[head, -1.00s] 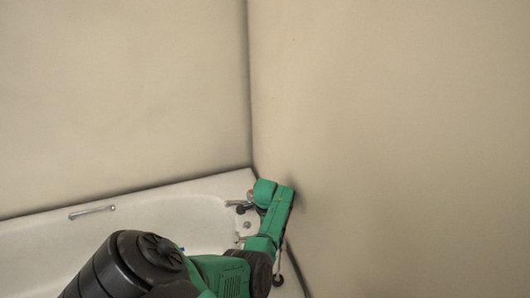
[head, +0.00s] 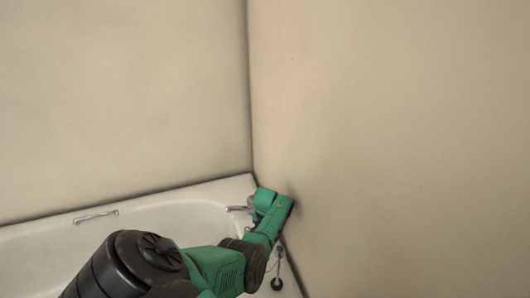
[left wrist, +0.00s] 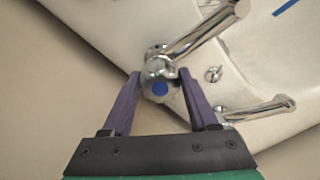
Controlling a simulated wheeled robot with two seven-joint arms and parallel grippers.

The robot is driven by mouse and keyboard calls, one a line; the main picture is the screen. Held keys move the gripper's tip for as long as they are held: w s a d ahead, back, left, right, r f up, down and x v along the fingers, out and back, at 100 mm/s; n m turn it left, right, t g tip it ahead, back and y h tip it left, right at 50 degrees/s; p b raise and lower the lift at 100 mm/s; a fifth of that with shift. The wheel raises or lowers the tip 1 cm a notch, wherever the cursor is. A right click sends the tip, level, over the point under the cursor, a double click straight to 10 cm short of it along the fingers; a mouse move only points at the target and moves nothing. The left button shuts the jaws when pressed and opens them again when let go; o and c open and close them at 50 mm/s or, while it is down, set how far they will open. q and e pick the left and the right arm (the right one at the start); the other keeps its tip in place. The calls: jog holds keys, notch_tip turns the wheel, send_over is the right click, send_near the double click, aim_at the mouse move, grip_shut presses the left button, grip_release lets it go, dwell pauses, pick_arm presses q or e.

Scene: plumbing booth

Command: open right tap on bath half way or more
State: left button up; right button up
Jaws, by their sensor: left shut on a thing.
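A chrome tap (left wrist: 160,72) with a blue-marked handle is at the bath's corner end in the left wrist view. Its long spout reaches up and right over the bath. My left gripper (left wrist: 160,76) is shut on the tap handle, with one purple finger on each side of it. A second chrome spout (left wrist: 258,107) lies to the right; its handle is not visible. In the head view, my green left wrist covers the gripped handle, and one spout (head: 238,208) shows beside it. My right gripper is not in view.
The beige side wall (head: 400,150) stands close to my wrist. A dark round plug (head: 277,284) hangs near the bath end. A chrome fitting (left wrist: 213,73) lies between the spouts.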

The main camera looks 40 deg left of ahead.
pick_arm(q)
jog(key=n, duration=0.5)
jog(key=shift+n+p, duration=0.3)
jog(key=shift+p, duration=0.05)
jog(key=n, duration=0.4)
jog(key=shift+w+n, duration=0.1)
jog(key=shift+n, duration=0.2)
jog(key=o, duration=1.4)
jog(key=shift+r, duration=0.1)
notch_tip(320, 180, up, 5)
jog(key=p, duration=0.3)
jog(key=shift+r, duration=0.2)
notch_tip(320, 180, up, 9)
jog(key=shift+r+p, duration=0.1)
jog(key=shift+p, duration=0.8)
